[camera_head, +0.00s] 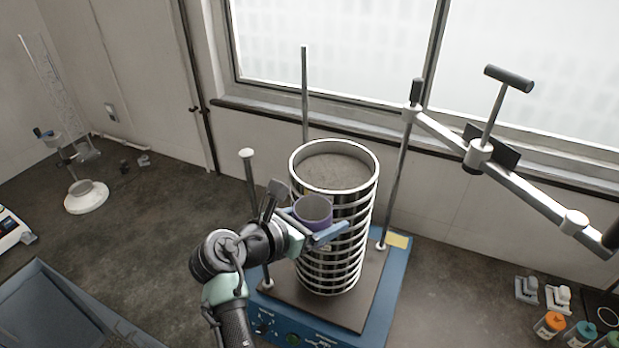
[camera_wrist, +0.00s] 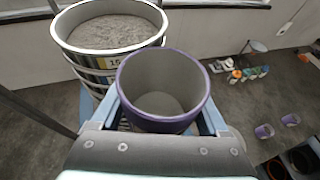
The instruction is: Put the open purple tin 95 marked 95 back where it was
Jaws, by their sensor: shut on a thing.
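The open purple tin (camera_head: 313,211) is held upright in my gripper (camera_head: 318,228), beside the front of the sieve stack. In the wrist view the same purple tin (camera_wrist: 162,116) sits between the light-blue fingers, shut on its sides. Its mouth faces up, and its grey inside looks empty. No number can be read on it. The tall sieve stack (camera_head: 342,240) stands on the blue shaker (camera_head: 392,285). Its top sieve, full of grey grains, also shows in the wrist view (camera_wrist: 105,48), just behind and left of the tin.
Upright rods (camera_head: 395,170) flank the stack, and a clamp arm (camera_head: 530,185) reaches out to the right. Coloured bottles (camera_head: 549,325) stand at right. The counter left of the shaker is mostly clear.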

